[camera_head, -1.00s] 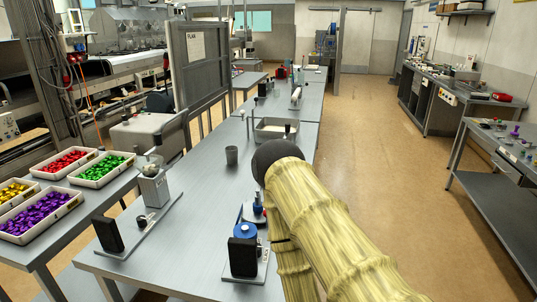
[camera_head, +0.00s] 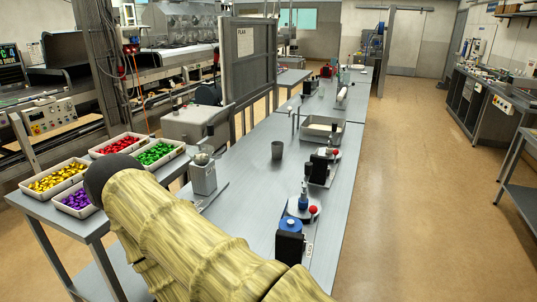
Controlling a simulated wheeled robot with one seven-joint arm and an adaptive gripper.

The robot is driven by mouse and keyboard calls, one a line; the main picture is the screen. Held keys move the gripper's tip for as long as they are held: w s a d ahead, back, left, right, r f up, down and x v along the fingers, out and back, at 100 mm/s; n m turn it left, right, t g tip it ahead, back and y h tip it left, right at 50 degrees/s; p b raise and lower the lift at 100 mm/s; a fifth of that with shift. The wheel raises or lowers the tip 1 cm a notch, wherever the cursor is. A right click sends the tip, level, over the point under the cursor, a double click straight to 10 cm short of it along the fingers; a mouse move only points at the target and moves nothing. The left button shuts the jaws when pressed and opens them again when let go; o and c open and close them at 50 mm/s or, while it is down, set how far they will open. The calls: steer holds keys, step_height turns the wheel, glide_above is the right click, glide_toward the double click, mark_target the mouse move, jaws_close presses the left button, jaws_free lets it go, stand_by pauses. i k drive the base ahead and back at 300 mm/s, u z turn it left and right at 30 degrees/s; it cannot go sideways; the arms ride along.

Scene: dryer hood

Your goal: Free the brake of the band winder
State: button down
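No device in view is clearly labelled as the band winder, and I cannot tell for sure which one it is. At the near end of the long grey table stands a small device with a blue round top (camera_head: 290,223), a black block (camera_head: 289,247) and a red ball knob (camera_head: 313,210). Behind it is a similar black device (camera_head: 320,166) with another red knob (camera_head: 336,152). I cannot tell the state of any brake. My arm, in a yellowish sleeve, crosses the lower left and hides part of the table. My gripper is not in view.
A grey cup (camera_head: 277,150), a pale tray (camera_head: 321,130) and a grey box device with a bowl (camera_head: 203,176) stand on the long table (camera_head: 245,205). Trays of red (camera_head: 119,144), green, yellow and purple pieces sit at left. Open floor (camera_head: 420,190) lies right.

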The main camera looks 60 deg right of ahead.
mark_target(335, 152)
steer(key=u, duration=0.15)
steer(key=k, duration=1)
steer(key=z, duration=1.55)
steer(key=i, duration=0.4)
